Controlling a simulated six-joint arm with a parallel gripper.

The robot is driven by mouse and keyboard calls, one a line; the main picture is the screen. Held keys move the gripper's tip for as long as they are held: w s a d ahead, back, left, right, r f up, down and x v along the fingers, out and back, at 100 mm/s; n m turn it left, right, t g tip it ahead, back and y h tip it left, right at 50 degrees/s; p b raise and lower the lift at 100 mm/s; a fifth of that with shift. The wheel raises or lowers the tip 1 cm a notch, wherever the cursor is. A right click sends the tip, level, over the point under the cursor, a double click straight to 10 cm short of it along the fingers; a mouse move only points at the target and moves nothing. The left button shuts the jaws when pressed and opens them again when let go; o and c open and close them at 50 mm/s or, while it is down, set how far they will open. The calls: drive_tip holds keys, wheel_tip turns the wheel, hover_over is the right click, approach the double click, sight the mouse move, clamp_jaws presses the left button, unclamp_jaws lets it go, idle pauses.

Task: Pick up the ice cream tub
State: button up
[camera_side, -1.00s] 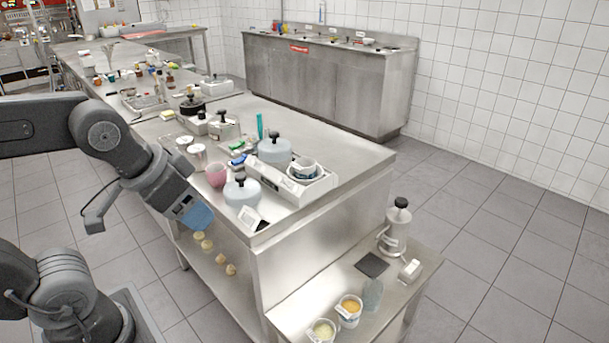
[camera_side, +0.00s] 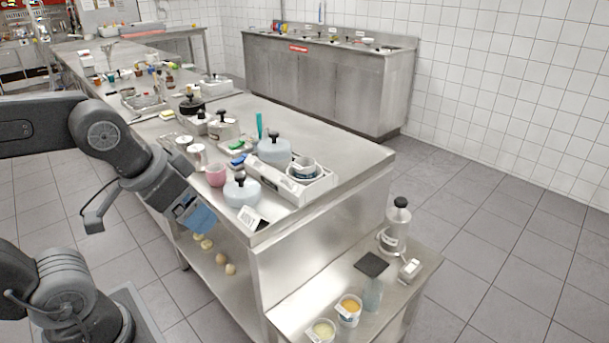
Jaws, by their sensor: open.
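Two small white tubs with yellowish contents stand on the low side table at the bottom: one with a deeper yellow top (camera_side: 348,312) and a paler one (camera_side: 321,332) to its left. I cannot tell for sure which thing is the ice cream tub. My gripper (camera_side: 200,217), with blue showing at its end, is left of the steel counter's front corner. It is apart from both tubs, up and to their left. It is open, and I see nothing held in it. Its jaws are small and partly hidden by my dark wrist.
The steel counter (camera_side: 330,158) carries a pink cup (camera_side: 217,176), grey-blue lidded containers (camera_side: 242,192), and a white scale. Several round items lie on the shelf below. Floor at right is clear.

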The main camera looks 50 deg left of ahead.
drive_tip(key=o, duration=0.3)
drive_tip(key=w+a+r+n+y, duration=0.1)
drive_tip(key=w+a+r+n, duration=0.2)
drive_tip(key=w, duration=0.6)
drive_tip(key=n+g+y, duration=0.2)
drive_tip(key=n+y, duration=0.2)
drive_tip(key=n, duration=0.4)
hover_over(304, 162)
drive_tip(key=s+d, duration=0.6)
drive_tip(key=d, duration=0.3)
wheel_tip(304, 162, down, 5)
drive_tip(key=x, duration=1.3)
drive_tip(key=shift+s+a, duration=0.1)
drive_tip(key=shift+a, duration=0.4)
